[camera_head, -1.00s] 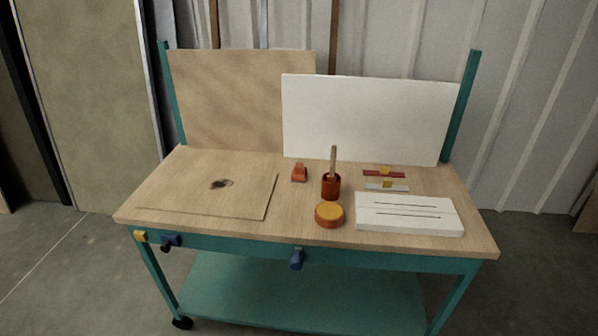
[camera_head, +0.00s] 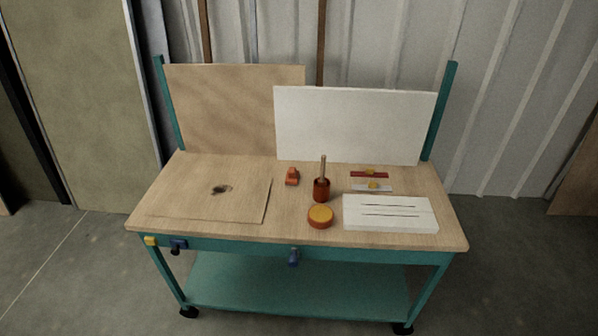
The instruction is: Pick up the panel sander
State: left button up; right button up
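A small orange-red block-shaped tool (camera_head: 292,177), which looks like the panel sander, sits on the wooden top of the workbench (camera_head: 300,232), left of a dark red pot (camera_head: 321,190) with a wooden handle standing in it. It is small and its details are hard to make out. It stands apart from the things around it, and nothing covers it from above. Neither of my grippers is in view.
A round orange tin with yellow top (camera_head: 320,215) and a white slotted block (camera_head: 390,213) are on the right half. Two small bars (camera_head: 369,174) lie behind. A thin wooden panel (camera_head: 215,205) lies left. Floor ahead is clear.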

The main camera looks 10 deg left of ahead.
aim_at(293, 176)
jog(key=i+j+z, duration=0.3)
jog(key=j+z, duration=0.35)
jog(key=i+j+z, duration=0.3)
jog(key=j, duration=0.2)
jog(key=k, duration=0.1)
